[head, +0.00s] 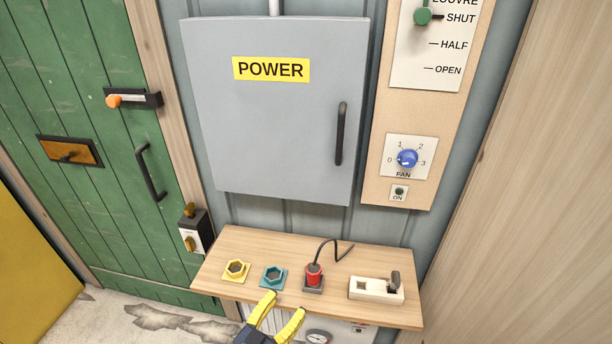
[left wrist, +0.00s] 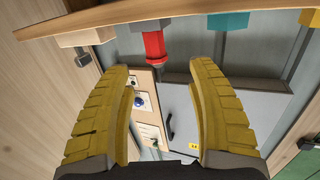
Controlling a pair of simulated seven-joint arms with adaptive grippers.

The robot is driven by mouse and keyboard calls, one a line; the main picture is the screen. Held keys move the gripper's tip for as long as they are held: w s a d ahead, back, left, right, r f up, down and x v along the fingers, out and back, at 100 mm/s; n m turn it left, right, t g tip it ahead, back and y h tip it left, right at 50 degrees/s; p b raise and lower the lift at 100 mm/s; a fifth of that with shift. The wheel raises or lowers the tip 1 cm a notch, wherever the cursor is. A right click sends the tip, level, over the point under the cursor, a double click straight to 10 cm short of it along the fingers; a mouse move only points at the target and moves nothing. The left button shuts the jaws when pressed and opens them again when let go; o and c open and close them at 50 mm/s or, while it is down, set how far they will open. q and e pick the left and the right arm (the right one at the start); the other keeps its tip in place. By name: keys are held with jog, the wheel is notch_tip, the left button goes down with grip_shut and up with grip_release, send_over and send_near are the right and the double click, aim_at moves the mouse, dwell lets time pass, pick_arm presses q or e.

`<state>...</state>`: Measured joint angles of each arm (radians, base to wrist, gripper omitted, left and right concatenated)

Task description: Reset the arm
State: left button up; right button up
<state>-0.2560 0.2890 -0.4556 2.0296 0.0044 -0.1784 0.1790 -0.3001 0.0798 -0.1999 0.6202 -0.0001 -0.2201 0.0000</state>
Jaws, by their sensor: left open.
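My left gripper (head: 284,306) has yellow fingers and is at the lower middle of the head view, in front of the wooden shelf (head: 215,272). Its fingers are apart with nothing between them. In the left wrist view the gripper (left wrist: 164,75) also stands open, and that picture is upside down. A red plug (head: 314,275) stands upright in a dark grey socket, with a black cord behind it; it also shows in the left wrist view (left wrist: 155,46), apart from the fingers. My right gripper is not in view.
The shelf also holds a yellow socket (head: 236,271), a teal socket (head: 273,277) and a white switch block (head: 377,290). Above are the closed grey POWER cabinet (head: 270,120) and a blue fan knob (head: 407,159). A green door (head: 90,200) is at left, a wooden wall (head: 530,200) at right.

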pick_arm(q)
jog(key=s+a+f+m+g+y, duration=0.15)
jog(key=s+a+g+y, duration=0.25)
jog(key=s+a+y, duration=0.6)
jog(key=s+a+f+n+g+y, duration=0.1)
jog(key=s+a+f+g+y, duration=0.45)
jog(key=a, duration=0.85)
jog(key=s+d+f+h, duration=0.2)
jog(key=f, duration=0.8)
jog(key=s+d+f+g+h, duration=0.1)
jog(key=d+f+h, duration=0.1)
jog(key=f, duration=0.8)
jog(key=s+d+f+h, duration=0.1)
jog(key=s+f+h, duration=0.1)
jog(key=f, duration=0.8)
jog(key=s+f+n+g+h, duration=0.1)
jog(key=s+f+n+g, duration=0.2)
jog(key=s+f, duration=1.6)
jog(key=shift+s+d, duration=0.2)
jog(key=shift+s, duration=0.8)
